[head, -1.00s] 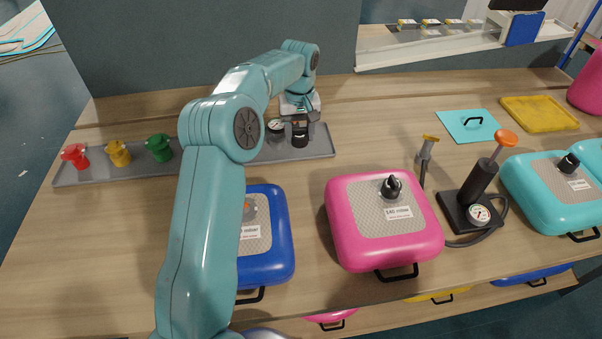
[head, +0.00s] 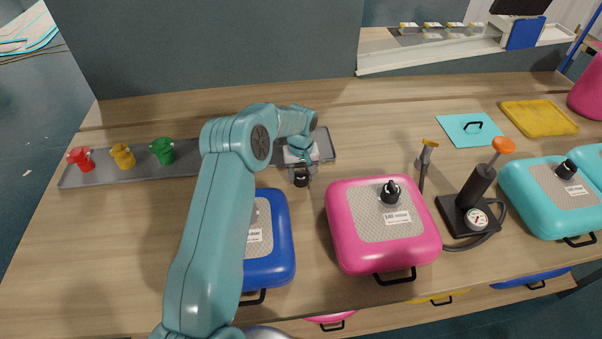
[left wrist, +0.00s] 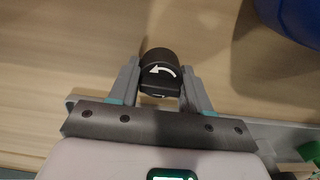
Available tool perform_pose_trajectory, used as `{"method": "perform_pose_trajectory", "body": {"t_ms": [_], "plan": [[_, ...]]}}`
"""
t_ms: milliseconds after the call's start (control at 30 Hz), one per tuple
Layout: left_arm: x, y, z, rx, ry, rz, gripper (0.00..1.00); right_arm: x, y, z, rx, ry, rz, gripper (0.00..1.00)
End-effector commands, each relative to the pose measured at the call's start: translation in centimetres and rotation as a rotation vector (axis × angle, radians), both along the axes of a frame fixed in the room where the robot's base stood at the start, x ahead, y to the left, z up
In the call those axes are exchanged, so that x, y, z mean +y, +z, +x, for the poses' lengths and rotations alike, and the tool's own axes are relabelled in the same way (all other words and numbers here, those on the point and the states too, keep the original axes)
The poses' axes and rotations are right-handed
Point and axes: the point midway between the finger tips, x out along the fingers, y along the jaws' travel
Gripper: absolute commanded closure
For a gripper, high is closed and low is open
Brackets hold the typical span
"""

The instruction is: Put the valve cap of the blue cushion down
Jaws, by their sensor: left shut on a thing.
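My left gripper (head: 303,171) is shut on a black valve cap (head: 300,180), just in front of the grey tray. In the left wrist view the cap (left wrist: 159,66) sits between both fingers, with a white curved arrow on its face. Wooden tabletop shows around it; I cannot tell whether the cap touches the table. The blue cushion (head: 272,262) lies in front of it, toward the table's front edge, its left part and valve hidden by my left arm. A blue shape (left wrist: 291,18) shows at the wrist view's upper right. My right gripper is not in view.
The grey tray (head: 110,177) holds red (head: 80,158), yellow (head: 123,156) and green (head: 162,151) caps on its left. A pink cushion (head: 350,246) lies right of the blue one, then a hand pump (head: 474,195) and a turquoise cushion (head: 545,215). Bare wood lies between tray and cushions.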

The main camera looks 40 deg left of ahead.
Motion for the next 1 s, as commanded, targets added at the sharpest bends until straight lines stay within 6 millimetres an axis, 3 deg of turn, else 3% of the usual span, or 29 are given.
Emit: {"method": "perform_pose_trajectory", "body": {"t_ms": [200,233,300,667,700,1000], "plan": [[0.0,-0.5,0.0,0.000,0.000,0.000,0.81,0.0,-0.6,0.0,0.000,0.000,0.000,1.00],[0.0,-0.3,0.0,0.000,0.000,0.000,0.42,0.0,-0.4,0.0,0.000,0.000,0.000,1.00],[0.0,-0.3,0.0,0.000,0.000,0.000,0.27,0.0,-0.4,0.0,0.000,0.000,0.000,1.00],[0.0,0.5,0.0,0.000,0.000,0.000,0.27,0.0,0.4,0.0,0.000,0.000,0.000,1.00],[0.0,0.7,0.1,-0.003,0.000,0.002,0.27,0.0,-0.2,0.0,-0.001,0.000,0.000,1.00],[0.0,7.4,0.2,-0.005,0.000,0.002,0.27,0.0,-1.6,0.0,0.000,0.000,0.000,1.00]]}}
